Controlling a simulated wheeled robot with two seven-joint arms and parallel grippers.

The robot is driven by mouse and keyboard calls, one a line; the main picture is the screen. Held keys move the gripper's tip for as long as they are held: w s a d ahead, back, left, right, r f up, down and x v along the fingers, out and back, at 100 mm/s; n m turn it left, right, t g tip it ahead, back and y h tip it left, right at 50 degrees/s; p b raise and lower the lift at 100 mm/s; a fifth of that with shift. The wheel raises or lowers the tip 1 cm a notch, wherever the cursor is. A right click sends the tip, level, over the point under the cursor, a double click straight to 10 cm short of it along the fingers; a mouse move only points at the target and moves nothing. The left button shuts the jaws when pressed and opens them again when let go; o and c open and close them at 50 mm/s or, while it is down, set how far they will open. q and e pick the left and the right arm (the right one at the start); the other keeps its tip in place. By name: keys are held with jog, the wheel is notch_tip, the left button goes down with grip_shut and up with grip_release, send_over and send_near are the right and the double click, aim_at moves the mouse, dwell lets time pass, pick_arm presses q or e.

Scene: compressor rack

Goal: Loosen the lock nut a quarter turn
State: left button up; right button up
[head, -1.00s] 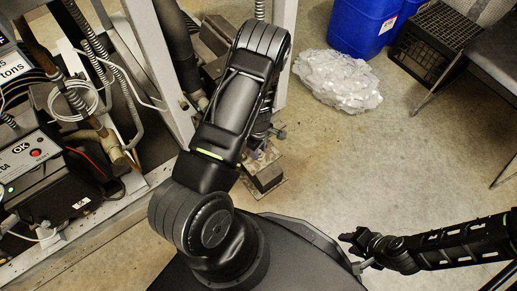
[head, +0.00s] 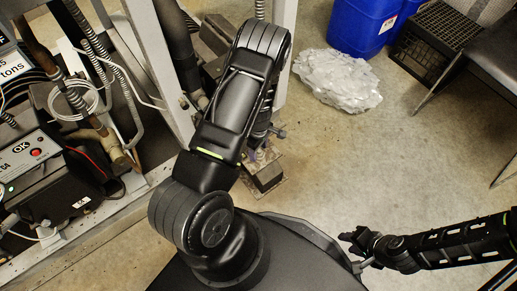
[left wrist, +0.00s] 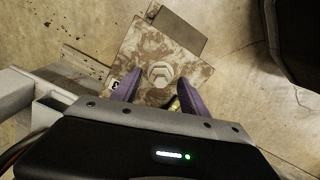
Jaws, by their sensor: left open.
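The lock nut (left wrist: 160,74) is a pale hexagon on a stained, mottled square plate (left wrist: 190,70) in the left wrist view. My left gripper (left wrist: 159,77) has two purple fingers, spread apart, one on each side of the nut in the picture. I cannot tell how far above the nut they are, and no contact shows. In the head view my left arm hides the nut and most of the left gripper; the floor-mounted block (head: 268,178) shows below it. My right gripper (head: 352,240) is at the lower right, far from the nut, its finger opening unclear.
The rack's metal post (head: 160,70) stands left of my left arm, with hoses and a control box (head: 30,155) beyond. Crumpled clear plastic (head: 338,80), a blue drum (head: 360,25) and a black crate (head: 432,50) are on the floor.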

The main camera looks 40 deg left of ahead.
pick_arm(q)
notch_tip(320, 180, up, 7)
jog(key=p, duration=0.3)
jog(key=shift+r, duration=0.4)
